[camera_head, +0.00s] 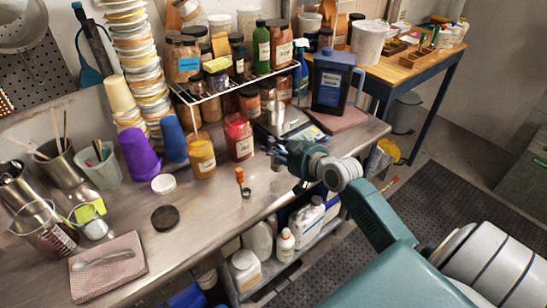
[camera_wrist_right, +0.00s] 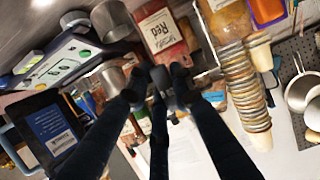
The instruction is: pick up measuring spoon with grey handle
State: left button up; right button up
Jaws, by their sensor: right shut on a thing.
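My right gripper (camera_head: 280,150) is over the right part of the steel table, in front of the scale. It also shows in the wrist view (camera_wrist_right: 157,84), its dark fingers closed together on something thin. This looks like the measuring spoon with grey handle, but the fingers hide most of it and its outline is unclear. A round metal cup (camera_wrist_right: 112,80) shows beside the fingertips; I cannot tell whether it is the spoon's bowl. Another measuring spoon, with an orange handle (camera_head: 241,176), lies on the table left of the gripper. My left gripper is not in view.
A red jar (camera_head: 239,138) and a yellow jar (camera_head: 202,155) stand left of the gripper. A dark blue container (camera_head: 332,82) stands behind it. A black lid (camera_head: 165,218) and a pink cloth (camera_head: 108,282) lie to the left. The front middle of the table is clear.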

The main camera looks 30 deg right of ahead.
notch_tip(320, 180, up, 16)
jog(key=b, duration=0.1)
jog(key=shift+f+b, duration=0.2)
jog(key=shift+b, duration=0.15)
dwell(2.0)
